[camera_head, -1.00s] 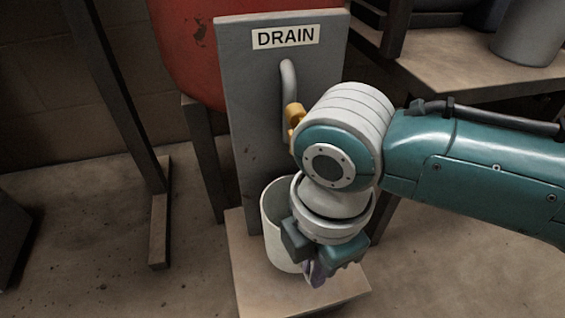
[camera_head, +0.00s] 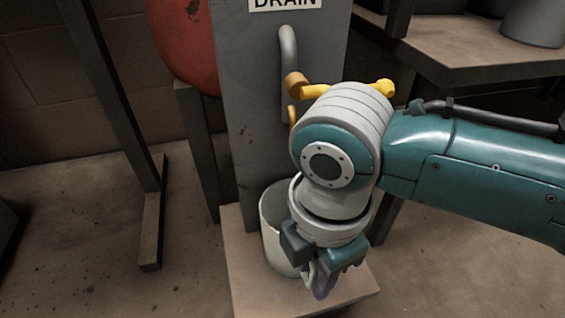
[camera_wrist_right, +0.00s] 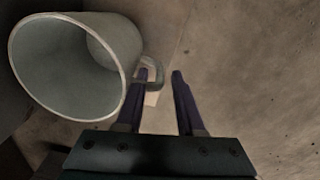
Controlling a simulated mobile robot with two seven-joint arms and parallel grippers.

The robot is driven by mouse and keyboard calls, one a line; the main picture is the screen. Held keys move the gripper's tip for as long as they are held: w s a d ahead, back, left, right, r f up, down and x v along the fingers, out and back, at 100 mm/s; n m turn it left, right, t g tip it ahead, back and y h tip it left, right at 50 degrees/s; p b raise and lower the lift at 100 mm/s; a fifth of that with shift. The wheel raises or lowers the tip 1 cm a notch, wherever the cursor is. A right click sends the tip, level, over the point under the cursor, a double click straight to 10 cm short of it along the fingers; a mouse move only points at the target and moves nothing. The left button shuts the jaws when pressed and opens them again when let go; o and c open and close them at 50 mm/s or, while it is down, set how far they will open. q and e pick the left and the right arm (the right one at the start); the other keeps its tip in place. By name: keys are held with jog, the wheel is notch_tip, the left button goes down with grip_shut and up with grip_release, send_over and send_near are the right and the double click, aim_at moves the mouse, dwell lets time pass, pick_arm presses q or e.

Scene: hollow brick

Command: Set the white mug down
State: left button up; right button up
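The white mug (camera_head: 270,240) is upright on the pale plinth (camera_head: 240,275) below the drain pipe, as far as the head view shows. My arm hides its right side. My right gripper (camera_head: 322,283) is low at the mug's right side. In the right wrist view, the mug (camera_wrist_right: 120,45) is at the upper left, its opening facing the camera. The right gripper's purple fingers (camera_wrist_right: 160,80) stand apart with a clear gap. The mug's handle (camera_wrist_right: 156,70) is at the left fingertip and reaches into the gap. My left gripper is not in view.
A grey panel with a DRAIN sign (camera_head: 285,3), a bent pipe (camera_head: 289,55) and a yellow valve lever (camera_head: 345,90) rises behind the mug. A red tank (camera_head: 180,45) is at upper left. A shelf (camera_head: 470,55) stands at right. Floor is open at lower left.

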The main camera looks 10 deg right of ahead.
jog(key=shift+r, duration=0.2)
notch_tip(320, 180, up, 12)
jog(key=p, duration=1)
jog(key=s+a+r+m+t+y, duration=0.1)
jog(key=s+a+r+m+y, duration=0.15)
jog(key=s+m, duration=0.4)
jog(key=s+d+r+m, duration=0.1)
jog(key=s+d+m, duration=0.1)
jog(key=d+m, duration=0.2)
jog(key=s+d+m+t+h, duration=0.1)
jog(key=d+m, duration=0.3)
jog(key=s+d+r+m+t+h, duration=0.1)
jog(key=s+d+m, duration=0.1)
jog(key=d+m, duration=0.2)
jog(key=shift+s+r, duration=0.35)
jog(key=shift+a, duration=0.1)
